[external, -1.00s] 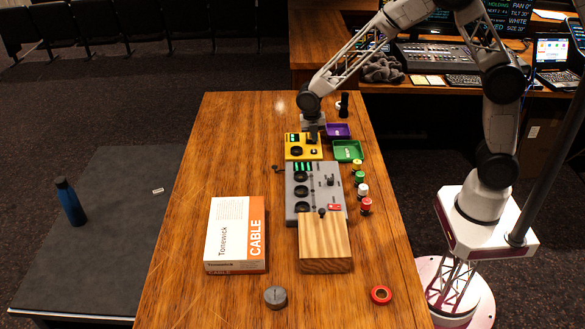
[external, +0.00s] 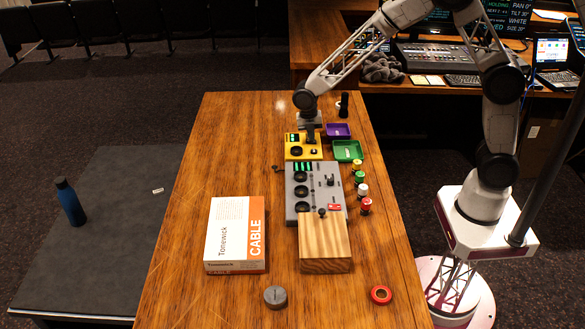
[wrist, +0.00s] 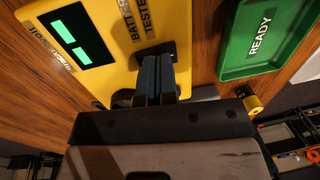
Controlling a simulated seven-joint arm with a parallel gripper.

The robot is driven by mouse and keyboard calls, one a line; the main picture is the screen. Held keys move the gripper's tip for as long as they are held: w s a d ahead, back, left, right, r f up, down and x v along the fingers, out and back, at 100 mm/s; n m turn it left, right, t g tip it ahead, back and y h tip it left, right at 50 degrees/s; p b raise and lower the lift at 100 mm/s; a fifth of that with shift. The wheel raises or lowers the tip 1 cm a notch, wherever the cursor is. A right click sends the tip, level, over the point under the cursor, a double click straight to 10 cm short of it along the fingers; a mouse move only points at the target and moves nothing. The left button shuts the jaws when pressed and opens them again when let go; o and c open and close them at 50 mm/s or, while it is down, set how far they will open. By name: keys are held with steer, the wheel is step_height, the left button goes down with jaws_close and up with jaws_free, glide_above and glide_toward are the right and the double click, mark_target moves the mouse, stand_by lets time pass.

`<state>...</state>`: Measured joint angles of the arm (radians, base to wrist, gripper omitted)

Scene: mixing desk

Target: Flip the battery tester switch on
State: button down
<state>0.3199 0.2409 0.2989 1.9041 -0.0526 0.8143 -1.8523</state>
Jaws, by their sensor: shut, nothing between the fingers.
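The yellow battery tester (external: 290,153) sits on the wooden desk at the far end of the row of devices. It also shows in the wrist view (wrist: 104,72), with its printed name and a dark display (wrist: 72,35) lit with two green bars. My gripper (external: 311,141) is over the tester's far right part, pointing down. In the wrist view my gripper (wrist: 156,62) has its fingers shut together, with the tips at a black part of the tester beside the printed name. The fingers hide most of that part. I cannot tell the switch's position or whether the tips touch it.
A green tray (external: 347,150) marked READY and a purple tray (external: 337,131) stand right of the tester. A grey device (external: 312,210) adjoins its near side. Several small coloured-top items stand to the right. A cable box (external: 228,230) lies at the near left. The desk's left side is clear.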

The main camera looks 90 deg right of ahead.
mark_target(316, 142)
step_height(316, 142, up, 14)
steer(key=s, duration=0.1)
steer(key=shift+s+f, duration=0.15)
steer(key=shift+s, duration=0.2)
stand_by(0.5)
steer(key=s+a+r+m+t, duration=0.1)
steer(key=s+a+r+m, duration=0.35)
steer(key=s+a, duration=0.3)
steer(key=s+a+r+m+t, duration=0.1)
steer(key=s+a+r+m, duration=0.3)
steer(key=s+a+r, duration=0.4)
steer(key=s+a+f+m+t, duration=0.1)
steer(key=s+a+m, duration=0.2)
steer(key=s, duration=0.7)
steer(key=s+a+m+t, duration=0.1)
steer(key=s+a+m, duration=0.3)
steer(key=s, duration=0.7)
steer(key=m, duration=0.2)
steer(key=shift+f+m, duration=0.35)
